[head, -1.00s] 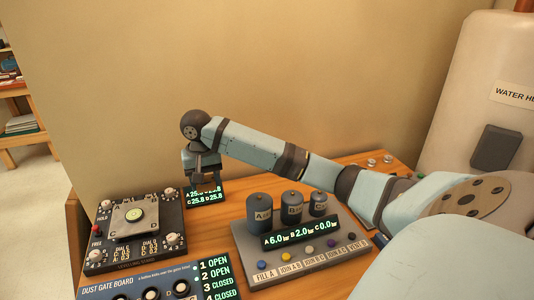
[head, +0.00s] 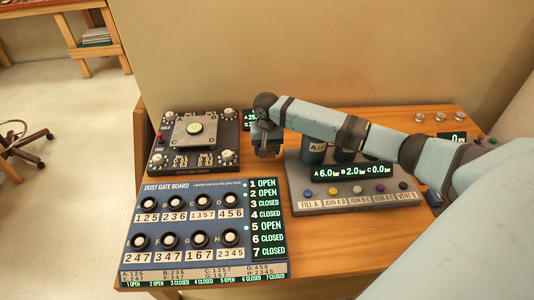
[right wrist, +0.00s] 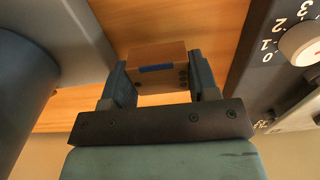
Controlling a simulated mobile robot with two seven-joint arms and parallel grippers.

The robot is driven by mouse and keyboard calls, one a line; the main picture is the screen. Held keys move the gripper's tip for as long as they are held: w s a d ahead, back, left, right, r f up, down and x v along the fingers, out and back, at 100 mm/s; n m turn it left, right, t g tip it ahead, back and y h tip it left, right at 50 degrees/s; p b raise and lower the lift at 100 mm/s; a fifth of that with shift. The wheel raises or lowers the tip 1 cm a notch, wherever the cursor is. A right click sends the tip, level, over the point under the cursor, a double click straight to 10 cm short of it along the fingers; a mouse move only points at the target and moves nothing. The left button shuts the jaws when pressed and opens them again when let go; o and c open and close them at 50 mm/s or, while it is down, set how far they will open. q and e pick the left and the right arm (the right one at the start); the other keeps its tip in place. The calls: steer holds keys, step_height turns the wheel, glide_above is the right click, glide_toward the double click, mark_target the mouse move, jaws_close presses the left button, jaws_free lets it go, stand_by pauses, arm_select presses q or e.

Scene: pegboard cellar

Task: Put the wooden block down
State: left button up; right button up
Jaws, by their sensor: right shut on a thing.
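In the right wrist view, the wooden block (right wrist: 157,66) is brown with a blue mark on its near face. It sits between the two fingers of my right gripper (right wrist: 158,88), which is shut on it. Bare wooden tabletop shows beyond the block; I cannot tell whether the block touches it. In the head view, my right gripper (head: 266,150) points down between the dial board and the panel with the canisters. The block is hard to make out there. My left gripper is not in view.
The black dial board (head: 157,160) is left of my gripper. The grey canister panel (head: 297,199) is right of it, close by. The blue dust gate board (head: 190,262) lies in front. Some bare bench (head: 320,245) shows at the front right.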

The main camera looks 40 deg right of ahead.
steer(key=shift+f, duration=1.25)
steer(key=o, duration=0.9)
steer(key=shift+f, duration=0.1)
